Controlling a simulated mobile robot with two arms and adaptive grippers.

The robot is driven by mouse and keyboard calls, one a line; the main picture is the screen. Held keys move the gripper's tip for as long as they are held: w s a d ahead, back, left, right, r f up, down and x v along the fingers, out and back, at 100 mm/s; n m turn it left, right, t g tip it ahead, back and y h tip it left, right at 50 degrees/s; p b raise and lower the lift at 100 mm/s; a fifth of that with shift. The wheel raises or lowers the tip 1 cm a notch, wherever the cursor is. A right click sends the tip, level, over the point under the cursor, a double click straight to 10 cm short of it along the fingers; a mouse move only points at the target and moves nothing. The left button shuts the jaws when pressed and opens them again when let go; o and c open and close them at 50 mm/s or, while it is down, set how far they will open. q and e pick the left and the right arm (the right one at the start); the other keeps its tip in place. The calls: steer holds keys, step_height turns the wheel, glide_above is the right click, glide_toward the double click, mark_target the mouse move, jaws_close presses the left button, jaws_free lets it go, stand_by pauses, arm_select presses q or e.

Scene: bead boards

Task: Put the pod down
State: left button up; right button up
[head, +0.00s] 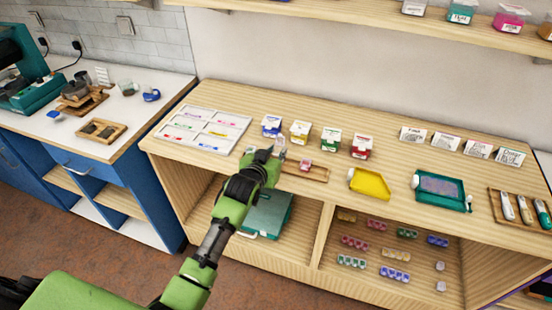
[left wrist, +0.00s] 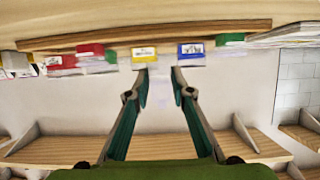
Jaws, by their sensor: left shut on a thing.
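My left gripper (head: 272,153) is over the wooden counter, near the row of small coloured boxes. It is shut on a small pale, see-through pod (head: 280,142), which shows just beyond the fingertips. In the left wrist view the two fingers (left wrist: 158,76) stand either side of a faint clear shape, hard to make out against the wall. I cannot tell the gap between the pod and the counter. A narrow wooden tray (head: 318,178) lies just right of the gripper, with a small red-and-white item (head: 305,165) on it. My right gripper is not in view.
A white sectioned board (head: 240,120) lies left. Blue (head: 271,125), yellow (head: 300,131), green (head: 331,140) and red (head: 361,146) boxes stand behind. A yellow tray (head: 369,184) and teal tray (head: 440,188) lie right. Bare counter separates the yellow and teal trays.

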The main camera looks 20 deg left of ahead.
mark_target(276, 157)
arm_select(q)
steer(key=shift+w+f+p, duration=0.1)
steer(key=shift+f+p, duration=0.4)
steer(key=shift+f, duration=1.2)
steer(key=shift+f, duration=0.1)
steer(key=o, duration=0.8)
steer(key=shift+o, duration=0.2)
steer(key=v, duration=1.2)
steer(key=shift+b, duration=0.45)
steer(key=shift+a, duration=0.1)
